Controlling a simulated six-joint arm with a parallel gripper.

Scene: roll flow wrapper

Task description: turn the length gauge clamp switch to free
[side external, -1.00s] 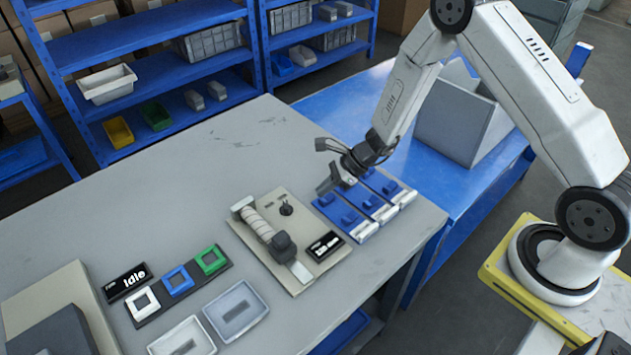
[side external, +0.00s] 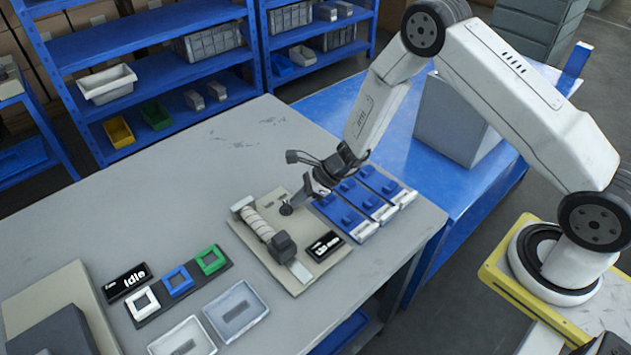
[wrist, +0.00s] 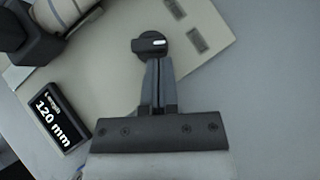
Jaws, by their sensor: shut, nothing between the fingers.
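The length gauge is a beige plate (side external: 244,226) on the grey table, with a wrapped roll and a dark slider block (side external: 283,246). Its clamp switch is a small black round knob (side external: 286,209) near the plate's back edge. In the wrist view the knob (wrist: 150,45) carries a white mark lying about crosswise. My gripper (wrist: 152,70) is shut and empty, with its fingertips right at the knob's near edge; I cannot tell whether they touch. In the side view my gripper (side external: 297,203) comes in from the right. A black display (wrist: 60,117) reads 120 mm.
Blue holders with white ends (side external: 365,199) stand just right of the gauge. White, blue and green square buttons (side external: 178,281), a display reading Idle (side external: 127,282) and two trays (side external: 236,311) lie to the left. The table's far middle is clear.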

